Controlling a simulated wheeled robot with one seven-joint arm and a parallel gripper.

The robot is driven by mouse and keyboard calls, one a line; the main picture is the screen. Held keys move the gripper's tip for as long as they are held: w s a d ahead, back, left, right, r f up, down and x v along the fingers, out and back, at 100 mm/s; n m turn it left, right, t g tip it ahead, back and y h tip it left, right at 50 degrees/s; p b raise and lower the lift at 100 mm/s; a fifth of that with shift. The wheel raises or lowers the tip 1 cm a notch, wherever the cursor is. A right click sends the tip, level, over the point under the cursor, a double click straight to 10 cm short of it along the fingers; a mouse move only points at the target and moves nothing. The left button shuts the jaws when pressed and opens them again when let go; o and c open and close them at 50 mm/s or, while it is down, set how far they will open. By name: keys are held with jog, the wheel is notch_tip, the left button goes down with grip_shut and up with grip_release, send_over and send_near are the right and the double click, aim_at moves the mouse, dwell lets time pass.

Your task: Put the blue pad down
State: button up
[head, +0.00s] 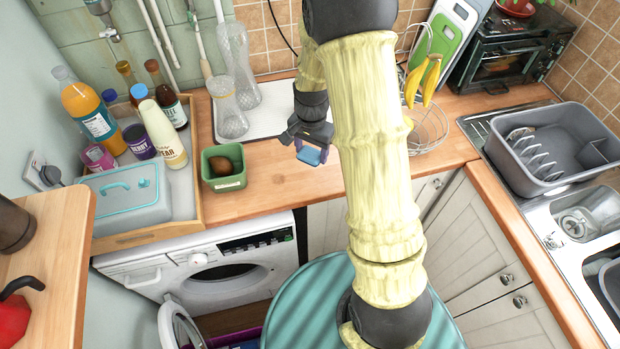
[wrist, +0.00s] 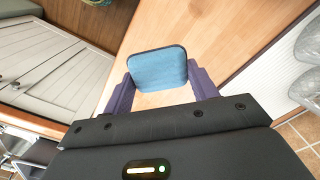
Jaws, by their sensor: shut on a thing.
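The blue pad (head: 309,155) is small and flat with rounded corners. It fills the space between the fingers in the wrist view (wrist: 158,67). My gripper (head: 308,152) is shut on the pad, with a purple finger at each side of it. The pad is over the front part of the wooden counter (head: 265,185), left of my arm. I cannot tell how far the pad is above the wood. My arm hides part of the counter behind and to the right.
A green square pot (head: 224,182) with a brown round thing inside stands left of the gripper. A white ribbed tray (head: 265,122) lies behind, with clear bottles (head: 228,120) at its left. A wire basket (head: 428,140) stands right of my arm. Bare wood lies around the pad.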

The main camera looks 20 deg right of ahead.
jog(key=p, duration=0.1)
send_over(311, 179)
jog(key=shift+f, duration=2.95)
jog(key=shift+f+p, duration=0.75)
jog(key=shift+f, duration=1.35)
jog(key=shift+f, duration=0.1)
jog(key=o, duration=1)
jog(key=shift+o, duration=0.2)
notch_tip(311, 179, up, 12)
jog(key=b, duration=0.3)
